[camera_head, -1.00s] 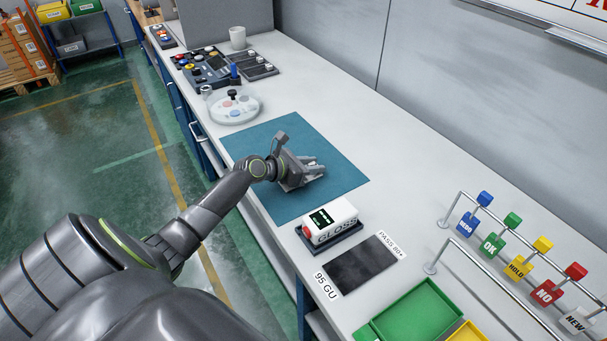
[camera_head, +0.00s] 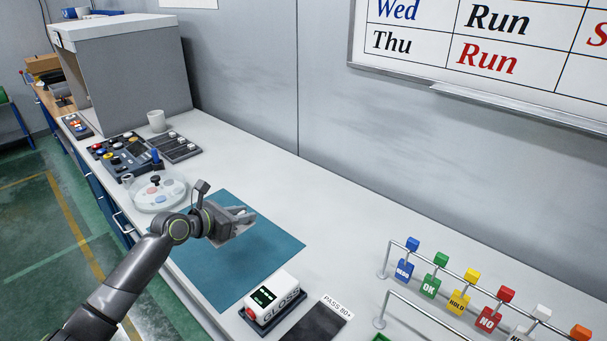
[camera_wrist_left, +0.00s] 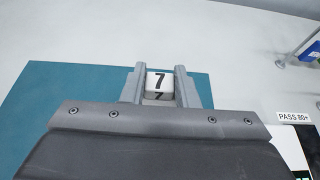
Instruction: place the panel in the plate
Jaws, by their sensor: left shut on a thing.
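My left gripper (camera_head: 240,222) is over the blue-green mat (camera_head: 200,280) in the head view. It is shut on a small white piece marked 7, which I take to be the panel (camera_wrist_left: 159,80). The panel shows between the two fingers in the left wrist view (camera_wrist_left: 160,88); most of it is hidden by the fingers. A round, shallow, clear dish, which may be the plate (camera_head: 148,206), stands beyond the mat, left of my gripper. It holds several small coloured discs and a dark knob-like piece. My right gripper is not in view.
A white gloss meter (camera_head: 275,293) sits at the mat's near right, beside a dark panel labelled PASS 80+ (camera_head: 315,325). A rail with coloured tags (camera_head: 459,303) stands right. Dark control boxes (camera_head: 125,160), a cup (camera_head: 157,121) and a grey booth (camera_head: 145,75) stand at the back.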

